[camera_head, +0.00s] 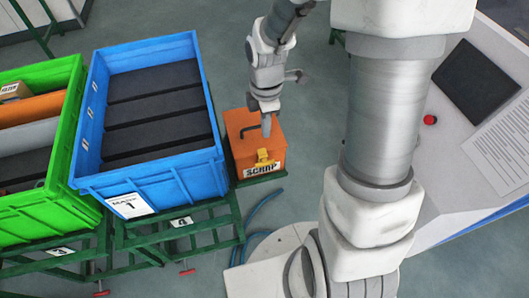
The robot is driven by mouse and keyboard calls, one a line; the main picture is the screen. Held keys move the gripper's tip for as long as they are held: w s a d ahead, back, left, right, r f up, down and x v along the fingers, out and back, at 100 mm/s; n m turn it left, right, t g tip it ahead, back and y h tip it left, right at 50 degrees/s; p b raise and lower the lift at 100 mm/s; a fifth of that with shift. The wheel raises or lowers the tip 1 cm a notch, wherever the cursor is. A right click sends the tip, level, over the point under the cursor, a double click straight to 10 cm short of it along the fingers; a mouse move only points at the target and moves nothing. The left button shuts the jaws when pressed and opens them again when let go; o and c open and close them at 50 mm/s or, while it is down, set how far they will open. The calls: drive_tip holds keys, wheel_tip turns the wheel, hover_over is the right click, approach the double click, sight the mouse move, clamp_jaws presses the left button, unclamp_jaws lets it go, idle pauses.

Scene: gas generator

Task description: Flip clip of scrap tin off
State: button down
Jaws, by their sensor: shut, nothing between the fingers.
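The scrap tin (246,135) is an orange box with a "SCRAP" label on its front, standing right of the blue crate. Its yellow clip (264,158) is on the front near the top edge. My gripper (266,130) points down over the tin's lid, just behind the clip as seen here. It is shut and holds nothing. Whether the fingertips touch the lid cannot be told. The clip looks apart from the fingers.
A blue crate (152,165) with dark bars stands left of the tin on a green frame (205,232). A green crate (30,215) is farther left. A white console (430,215) with a red button (430,120) is at right. Blue hoses (262,212) lie below the tin.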

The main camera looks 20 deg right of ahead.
sight(265, 163)
drive_tip(key=shift+f, duration=0.1)
drive_tip(key=f, duration=0.7)
drive_tip(key=f+b, duration=0.1)
drive_tip(key=f, duration=0.5)
drive_tip(key=shift+w+f, duration=0.2)
drive_tip(key=shift+f, duration=0.2)
drive_tip(key=shift+f+b, duration=0.1)
drive_tip(key=shift+b, duration=0.2)
drive_tip(key=shift+s, duration=0.2)
